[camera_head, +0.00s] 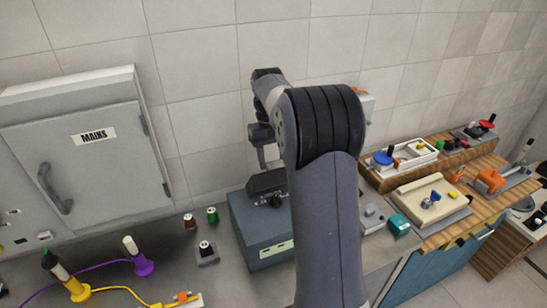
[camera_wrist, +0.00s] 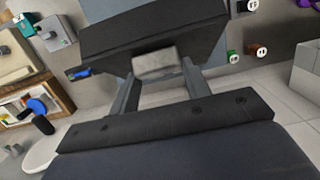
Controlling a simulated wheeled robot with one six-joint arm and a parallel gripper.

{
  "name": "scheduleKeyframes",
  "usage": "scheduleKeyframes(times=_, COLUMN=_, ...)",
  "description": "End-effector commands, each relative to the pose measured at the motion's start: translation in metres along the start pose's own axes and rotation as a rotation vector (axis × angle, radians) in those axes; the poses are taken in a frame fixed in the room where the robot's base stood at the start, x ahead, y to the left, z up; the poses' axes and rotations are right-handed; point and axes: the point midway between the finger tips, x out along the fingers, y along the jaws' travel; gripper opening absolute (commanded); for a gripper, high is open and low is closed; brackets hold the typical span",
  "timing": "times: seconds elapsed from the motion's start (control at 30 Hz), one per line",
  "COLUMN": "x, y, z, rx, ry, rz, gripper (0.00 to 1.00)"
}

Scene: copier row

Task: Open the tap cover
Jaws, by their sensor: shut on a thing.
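The tap cover appears to be the dark slab-like piece (camera_head: 266,182) at the top of a blue-grey box (camera_head: 262,236). In the wrist view the dark piece (camera_wrist: 110,40) fills the upper middle, with a light grey block (camera_wrist: 155,64) on its near side. My gripper (camera_head: 266,163) is just above it in the head view, partly behind my arm. In the wrist view my gripper (camera_wrist: 157,76) has one finger on each side of the grey block and is shut on it. The cover looks tilted; how far it is open I cannot tell. The tap itself is not clearly visible.
A grey MAINS cabinet (camera_head: 80,160) stands left of the box. Brown (camera_head: 190,221) and green (camera_head: 212,214) sockets and a switch (camera_head: 206,250) lie between them. Yellow and purple cabled plugs are at lower left. A cluttered wooden bench (camera_head: 450,230) is at right. My arm hides the box's right side.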

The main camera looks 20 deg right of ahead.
Motion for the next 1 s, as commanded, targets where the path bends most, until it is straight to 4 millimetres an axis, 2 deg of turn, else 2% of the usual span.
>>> scheduleKeyframes(times=0.03, x=0.006, y=-0.001, z=-0.002, rx=-0.002, ry=-0.003, rz=-0.001, gripper=0.04)
scheduleKeyframes(times=0.23, x=0.007, y=-0.001, z=-0.001, rx=-0.002, ry=-0.006, rz=-0.002, gripper=0.04)
scheduleKeyframes(times=0.27, x=0.007, y=-0.001, z=-0.001, rx=-0.002, ry=-0.006, rz=-0.002, gripper=0.46)
scheduleKeyframes(times=0.5, x=0.005, y=-0.001, z=0.000, rx=-0.002, ry=-0.005, rz=-0.001, gripper=0.66)
scheduleKeyframes(times=0.83, x=0.000, y=0.000, z=0.000, rx=-0.001, ry=-0.004, rz=0.000, gripper=0.67)
scheduleKeyframes(times=1.0, x=-0.022, y=0.000, z=-0.001, rx=-0.001, ry=0.000, rz=0.000, gripper=0.67)
